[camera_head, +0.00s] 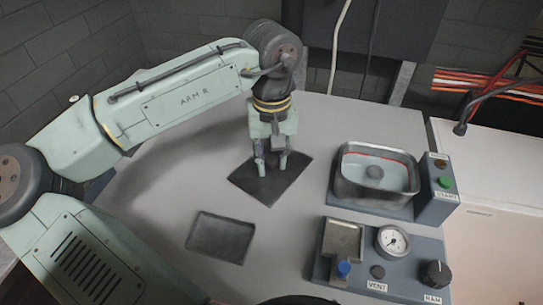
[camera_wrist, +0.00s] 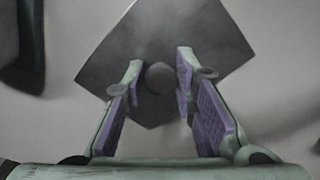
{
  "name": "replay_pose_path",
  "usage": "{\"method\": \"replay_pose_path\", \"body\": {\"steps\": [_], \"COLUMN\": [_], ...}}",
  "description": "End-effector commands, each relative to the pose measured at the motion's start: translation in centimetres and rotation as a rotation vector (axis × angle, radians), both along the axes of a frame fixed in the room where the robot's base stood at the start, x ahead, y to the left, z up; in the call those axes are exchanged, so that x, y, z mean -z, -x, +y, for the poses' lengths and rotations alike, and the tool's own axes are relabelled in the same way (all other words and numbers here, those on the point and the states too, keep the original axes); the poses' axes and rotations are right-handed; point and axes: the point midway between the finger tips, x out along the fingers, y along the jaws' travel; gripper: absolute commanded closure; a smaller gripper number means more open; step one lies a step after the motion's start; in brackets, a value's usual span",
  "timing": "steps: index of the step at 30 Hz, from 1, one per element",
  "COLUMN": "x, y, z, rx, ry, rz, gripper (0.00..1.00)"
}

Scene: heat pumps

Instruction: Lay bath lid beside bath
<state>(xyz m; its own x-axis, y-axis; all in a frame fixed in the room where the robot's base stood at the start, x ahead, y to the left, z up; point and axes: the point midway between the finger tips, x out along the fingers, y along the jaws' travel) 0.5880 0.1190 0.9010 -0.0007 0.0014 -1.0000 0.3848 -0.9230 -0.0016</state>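The bath lid is a dark square plate (camera_head: 285,187) that appears to lie flat on the table, left of the bath. In the wrist view the lid (camera_wrist: 205,40) has a round knob (camera_wrist: 160,78) at its middle. The bath (camera_head: 350,190) is a metal basin, uncovered, with pale liquid and a round grey thing inside. My gripper (camera_head: 271,158) points down over the lid. In the wrist view my gripper's fingers (camera_wrist: 159,58) stand apart on either side of the knob, with gaps showing. How high the fingertips are above the lid is hard to tell.
A dark shallow tray (camera_head: 220,237) lies at the front left of the table (camera_head: 300,235). A panel (camera_head: 385,285) with a gauge, knobs and a small metal tray stands in front of the bath. A green START button (camera_head: 445,182) is at the bath's right. The table's left part is clear.

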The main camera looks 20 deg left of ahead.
Motion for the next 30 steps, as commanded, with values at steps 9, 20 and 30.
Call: {"method": "replay_pose_path", "body": {"steps": [9, 20, 30], "x": [0.0, -1.9, -9.0], "y": [0.0, -0.1, -0.1], "z": [0.0, 0.0, 0.0], "rx": [0.000, -0.001, -0.001], "ry": [0.000, -0.001, 0.001], "rz": [0.000, -0.003, -0.003], "gripper": [0.59, 0.59, 0.59]}}
